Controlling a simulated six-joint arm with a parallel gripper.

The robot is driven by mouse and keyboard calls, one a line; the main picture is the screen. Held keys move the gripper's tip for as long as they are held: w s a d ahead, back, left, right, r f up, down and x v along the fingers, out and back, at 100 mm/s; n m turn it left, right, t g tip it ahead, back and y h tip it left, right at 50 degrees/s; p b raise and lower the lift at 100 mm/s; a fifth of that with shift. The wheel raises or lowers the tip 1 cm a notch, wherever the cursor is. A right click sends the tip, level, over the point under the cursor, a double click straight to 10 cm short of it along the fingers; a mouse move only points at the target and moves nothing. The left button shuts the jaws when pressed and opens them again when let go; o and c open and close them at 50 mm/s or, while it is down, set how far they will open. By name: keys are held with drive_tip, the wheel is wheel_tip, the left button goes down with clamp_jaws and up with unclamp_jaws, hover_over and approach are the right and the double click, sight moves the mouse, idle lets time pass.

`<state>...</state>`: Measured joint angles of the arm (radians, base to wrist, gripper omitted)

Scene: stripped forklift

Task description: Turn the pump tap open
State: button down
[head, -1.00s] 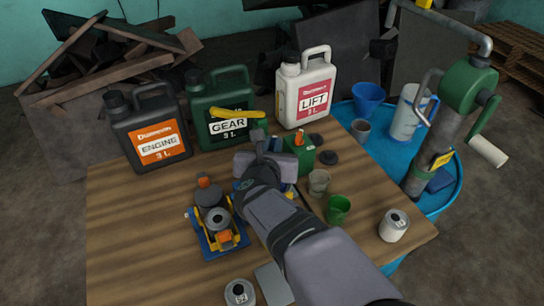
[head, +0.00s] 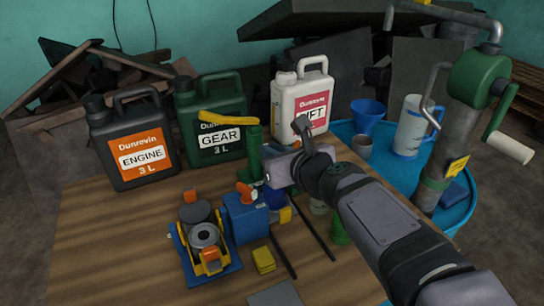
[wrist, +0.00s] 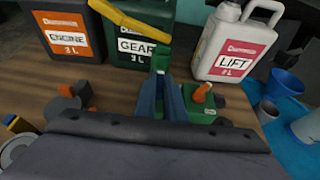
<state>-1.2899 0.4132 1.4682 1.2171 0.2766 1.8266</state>
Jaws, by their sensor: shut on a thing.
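The pump appears as a green piece with an upright post (head: 253,145) and a slanting yellow lever (head: 228,118) on top, in front of the gear can. In the wrist view its post (wrist: 162,60) stands at my fingertips. The orange tap (wrist: 201,92) sits on the pump's green block (wrist: 200,110), just right of the fingers; my gripper largely hides that block in the head view. My gripper (head: 264,170) reaches in from the right and is shut, seemingly on the green post. The exact contact is hard to see.
Engine (head: 135,140), gear (head: 215,115) and lift (head: 303,100) cans stand behind. A blue drum (head: 465,200) with a crank pump stands right. The table's left side is clear.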

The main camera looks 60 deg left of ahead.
drive_tip(key=shift+r, duration=0.2)
drive_tip(key=c, duration=2.1)
unclamp_jaws()
drive_tip(key=shift+o, duration=1.3)
drive_tip(key=shift+f, duration=0.1)
drive_tip(key=v, duration=0.7)
drive_tip(key=shift+d+b, duration=0.2)
drive_tip(key=shift+b, duration=0.2)
